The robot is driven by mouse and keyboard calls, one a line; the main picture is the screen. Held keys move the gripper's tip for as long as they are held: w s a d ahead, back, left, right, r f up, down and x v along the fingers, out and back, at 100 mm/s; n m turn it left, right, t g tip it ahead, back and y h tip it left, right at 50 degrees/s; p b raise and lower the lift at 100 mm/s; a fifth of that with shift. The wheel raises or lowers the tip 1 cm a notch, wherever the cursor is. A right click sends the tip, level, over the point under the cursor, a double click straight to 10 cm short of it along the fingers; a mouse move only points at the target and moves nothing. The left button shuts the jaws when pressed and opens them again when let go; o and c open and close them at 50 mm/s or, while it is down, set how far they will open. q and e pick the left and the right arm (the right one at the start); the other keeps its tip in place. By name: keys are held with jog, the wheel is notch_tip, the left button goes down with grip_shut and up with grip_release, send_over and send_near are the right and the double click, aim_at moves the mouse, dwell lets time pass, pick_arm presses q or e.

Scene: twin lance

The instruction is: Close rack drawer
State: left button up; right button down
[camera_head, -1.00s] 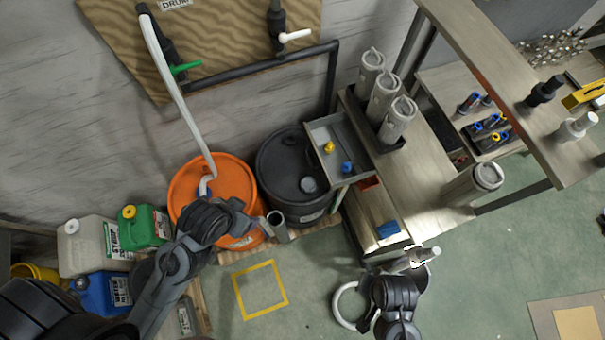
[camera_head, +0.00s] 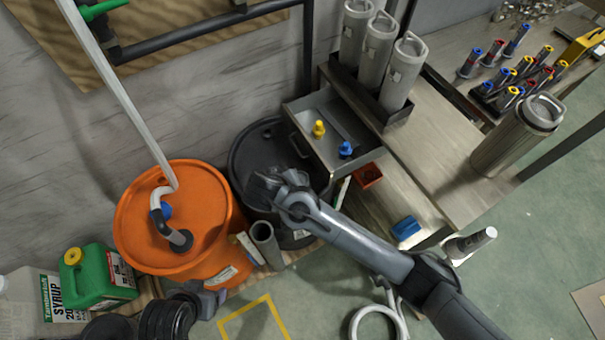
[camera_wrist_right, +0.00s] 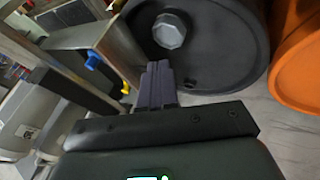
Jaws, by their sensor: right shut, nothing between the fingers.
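The grey rack drawer (camera_head: 318,152) stands pulled out from the side of the wooden-topped rack (camera_head: 425,140), over the edge of the black drum. It holds a yellow-topped item (camera_head: 318,129) and a blue-topped item (camera_head: 345,149). In the right wrist view the drawer (camera_wrist_right: 122,48) is just left of my fingers. My right gripper (camera_head: 262,184) is over the black drum, left of the drawer's front and apart from it in the head view. Its fingers (camera_wrist_right: 158,78) are together and empty.
The black drum (camera_head: 252,155) is beneath my right gripper, with the orange drum (camera_head: 150,215) to its left, a white hose running into it. Grey canisters (camera_head: 380,60) stand in a rack-top holder. A red bin (camera_head: 368,175) and blue block (camera_head: 406,228) are beside the drawer.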

aim_at(314, 160)
jog(key=shift+t, duration=0.5)
jog(key=w+d+f+b, duration=0.1)
jog(key=w+f, duration=0.1)
jog(key=w+f+b, duration=0.1)
jog(key=w, duration=0.2)
jog(key=w+d+f+b, duration=0.1)
jog(key=w+f, duration=0.1)
jog(key=shift+w+d+f, duration=0.3)
jog(key=shift+w+d, duration=0.05)
jog(key=shift+w, duration=0.05)
jog(key=shift+w+d+f+b, duration=0.15)
jog(key=shift+w+d, duration=0.2)
jog(key=shift+d, duration=0.3)
jog(key=shift+w+d+b, duration=0.15)
jog(key=shift+w+d, duration=0.2)
jog(key=shift+d, duration=0.25)
pick_arm(q)
jog(key=shift+f, duration=2.3)
pick_arm(e)
jog(key=shift+w+d, duration=0.25)
jog(key=shift+d, duration=0.35)
jog(key=shift+d, duration=0.1)
